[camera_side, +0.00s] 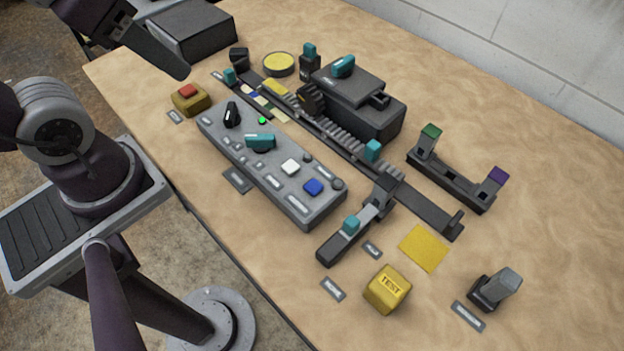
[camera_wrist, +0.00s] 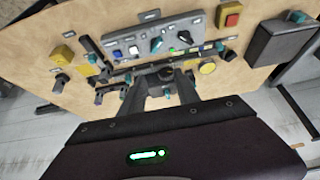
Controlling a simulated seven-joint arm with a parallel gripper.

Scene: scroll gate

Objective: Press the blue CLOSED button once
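In the side view, my gripper (camera_side: 179,68) is at the upper left, above the table and well away from the blue button. Nothing touches the button.
The panel also carries a teal knob (camera_side: 260,142), a black knob (camera_side: 231,115) and a lit green lamp (camera_side: 262,121). A red button on a yellow box (camera_side: 190,102) stands left. A toothed rail (camera_side: 330,130) runs behind the panel. A yellow cube (camera_side: 388,290) stands in front right.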

